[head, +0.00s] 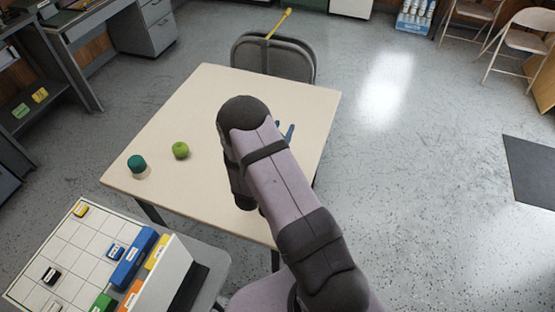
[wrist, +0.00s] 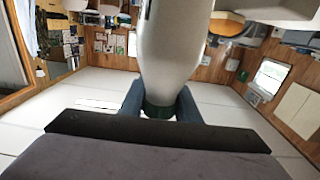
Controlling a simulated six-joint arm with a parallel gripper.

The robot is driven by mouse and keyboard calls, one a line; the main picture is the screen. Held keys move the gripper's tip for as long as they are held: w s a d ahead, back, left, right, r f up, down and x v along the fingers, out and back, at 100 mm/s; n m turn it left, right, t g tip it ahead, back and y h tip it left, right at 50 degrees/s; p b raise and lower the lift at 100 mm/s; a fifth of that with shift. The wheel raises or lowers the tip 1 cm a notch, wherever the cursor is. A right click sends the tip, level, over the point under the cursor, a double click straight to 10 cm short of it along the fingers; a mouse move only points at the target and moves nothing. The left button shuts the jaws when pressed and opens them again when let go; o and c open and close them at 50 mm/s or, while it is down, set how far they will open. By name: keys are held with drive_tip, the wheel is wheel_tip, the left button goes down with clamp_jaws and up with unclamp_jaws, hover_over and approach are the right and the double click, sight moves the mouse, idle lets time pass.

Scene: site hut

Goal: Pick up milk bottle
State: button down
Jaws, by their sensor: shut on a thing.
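The milk bottle (wrist: 172,45) shows in the wrist view as a white body narrowing to a dark green cap (wrist: 160,108). My gripper (wrist: 162,104) has its blue fingers on either side of the bottle at the cap end and is shut on it. In the head view the blue fingertips of my gripper (head: 285,132) show past my arm, over the right part of the table (head: 205,100). The bottle is hidden behind my arm there. I cannot tell whether it touches the table.
A green apple (head: 181,150) and a teal cylinder (head: 137,163) stand on the left part of the table. A folding chair (head: 274,58) is at the far edge. A white board with colored blocks (head: 75,243) is at the lower left. The table's far left part is clear.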

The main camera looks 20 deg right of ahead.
drive_tip(key=shift+r, duration=0.15)
wheel_tip(320, 180, up, 10)
drive_tip(key=b, duration=0.1)
idle(0.8)
